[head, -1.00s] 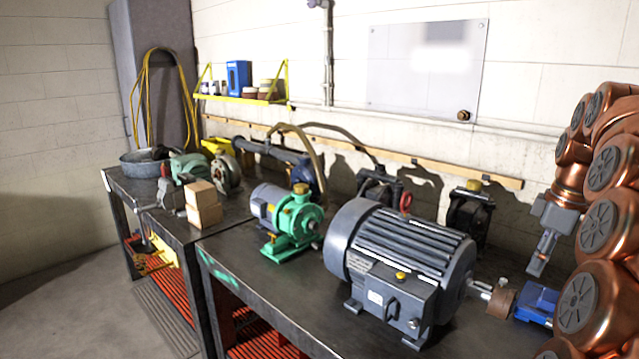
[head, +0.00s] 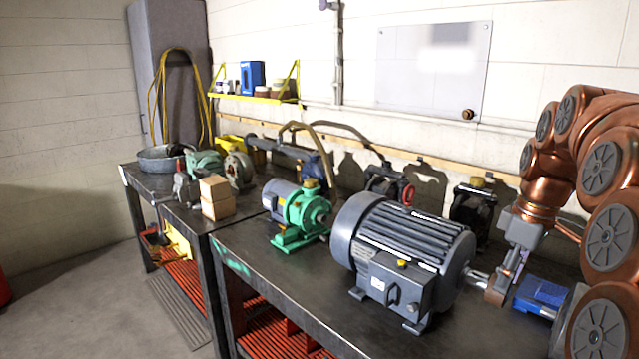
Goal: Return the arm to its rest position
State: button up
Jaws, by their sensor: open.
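My gripper (head: 508,268) hangs at the right of the head view, below my copper-coloured arm. It points down and slightly left, over the right end of the workbench (head: 290,306). It is open, and I see nothing held in it. Its fingers overlap in the picture with the coupling on the shaft of the large grey motor (head: 405,250); I cannot tell whether they touch it. A blue block (head: 541,294) lies on the bench just right of the gripper.
A green pump (head: 301,215) stands left of the grey motor. Cardboard boxes (head: 217,197) sit on the farther bench. Black pumps (head: 470,212) stand by the wall behind the motor. Floor (head: 75,290) shows at the lower left.

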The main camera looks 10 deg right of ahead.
jog(key=s+a+f+m+g, duration=0.1)
jog(key=s+a+f, duration=0.25)
jog(key=a, duration=0.35)
jog(key=s+a+f+m, duration=0.1)
jog(key=s+a+f, duration=0.2)
jog(key=s+a, duration=0.3)
jog(key=s+a+f+m+g, duration=0.1)
jog(key=s+a+f+m, duration=0.15)
jog(key=a, duration=0.55)
jog(key=s+a+f+m+h, duration=0.1)
jog(key=s+a+f, duration=0.2)
jog(key=s+f, duration=0.3)
jog(key=s, duration=0.4)
jog(key=shift+s+f+m+g, duration=0.3)
jog(key=shift+s+f+m, duration=0.05)
jog(key=shift+f, duration=0.05)
